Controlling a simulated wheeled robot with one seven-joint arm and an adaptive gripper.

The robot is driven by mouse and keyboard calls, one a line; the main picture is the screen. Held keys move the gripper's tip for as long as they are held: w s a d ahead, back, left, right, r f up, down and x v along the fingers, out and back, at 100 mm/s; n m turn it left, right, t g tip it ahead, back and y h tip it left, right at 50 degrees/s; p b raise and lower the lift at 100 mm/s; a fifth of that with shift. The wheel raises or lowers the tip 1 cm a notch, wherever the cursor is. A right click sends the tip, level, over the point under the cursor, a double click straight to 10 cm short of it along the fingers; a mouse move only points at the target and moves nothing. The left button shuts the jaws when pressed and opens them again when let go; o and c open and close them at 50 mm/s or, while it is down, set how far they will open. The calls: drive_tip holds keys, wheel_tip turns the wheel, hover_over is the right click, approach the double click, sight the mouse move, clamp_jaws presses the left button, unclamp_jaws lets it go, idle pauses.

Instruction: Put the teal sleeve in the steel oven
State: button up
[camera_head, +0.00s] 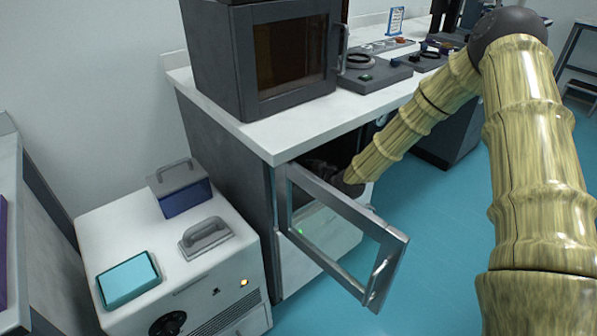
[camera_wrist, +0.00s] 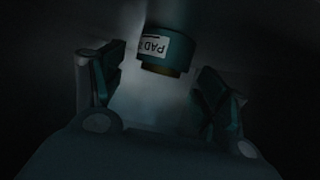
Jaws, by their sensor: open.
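The steel oven (camera_head: 282,215) is under the white counter, with its glass door (camera_head: 345,205) swung open. My arm reaches in through the opening, and my gripper is mostly hidden there in the head view. In the wrist view my gripper (camera_wrist: 160,72) is open, its two fingers spread apart in a dark space. A short teal cylinder, apparently the teal sleeve (camera_wrist: 177,45), with a white label reading "PAD", stands just beyond and between the fingertips. A gap shows on both sides, so the fingers do not grip it.
A dark grey box with a brown window (camera_head: 290,55) stands on the counter (camera_head: 275,135). A white machine (camera_head: 160,250) to the left carries a teal block (camera_head: 128,280), a blue handled box (camera_head: 182,192) and a grey handled piece (camera_head: 206,238). The open door juts over clear blue floor.

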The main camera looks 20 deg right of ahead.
drive_tip(key=p+v, duration=0.1)
drive_tip(key=v, duration=0.9)
idle(1.0)
